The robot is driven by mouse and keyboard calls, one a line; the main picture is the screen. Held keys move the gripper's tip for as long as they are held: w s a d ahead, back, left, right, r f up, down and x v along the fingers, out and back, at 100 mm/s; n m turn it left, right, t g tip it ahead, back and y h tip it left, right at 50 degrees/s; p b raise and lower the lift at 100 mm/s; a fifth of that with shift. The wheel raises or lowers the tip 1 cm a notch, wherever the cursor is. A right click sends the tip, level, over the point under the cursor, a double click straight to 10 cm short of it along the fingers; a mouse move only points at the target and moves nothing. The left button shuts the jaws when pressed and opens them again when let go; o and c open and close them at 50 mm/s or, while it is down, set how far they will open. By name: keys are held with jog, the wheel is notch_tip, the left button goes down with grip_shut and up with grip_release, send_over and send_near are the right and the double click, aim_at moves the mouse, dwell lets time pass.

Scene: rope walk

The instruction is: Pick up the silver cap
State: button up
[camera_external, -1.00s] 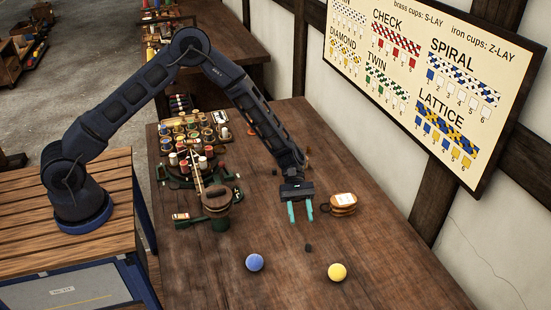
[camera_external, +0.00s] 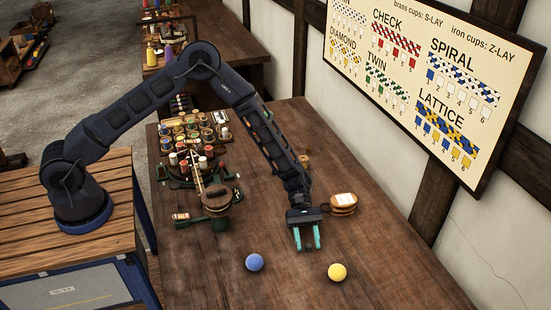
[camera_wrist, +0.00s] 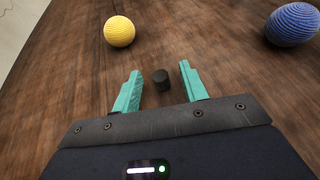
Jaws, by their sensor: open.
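No clearly silver cap shows. A small dark, cap-like cylinder (camera_wrist: 161,80) stands on the wooden table in the wrist view, between and slightly beyond the middle of my two fingers. My gripper (camera_wrist: 159,68) is open, with its teal fingers on either side of the cylinder and apart from it. In the external view my gripper (camera_external: 307,249) points down, low over the table. The cylinder is hard to make out there, at the fingers. I cannot tell how high the fingertips are above the wood.
A blue ball (camera_external: 255,262) and a yellow ball (camera_external: 337,272) lie in front of my gripper. A tan, stacked item with a white label (camera_external: 343,203) sits just right of it. Spools (camera_external: 192,135) and a dark green tool (camera_external: 205,217) crowd the left side. The front right table is clear.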

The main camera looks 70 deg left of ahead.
grip_shut()
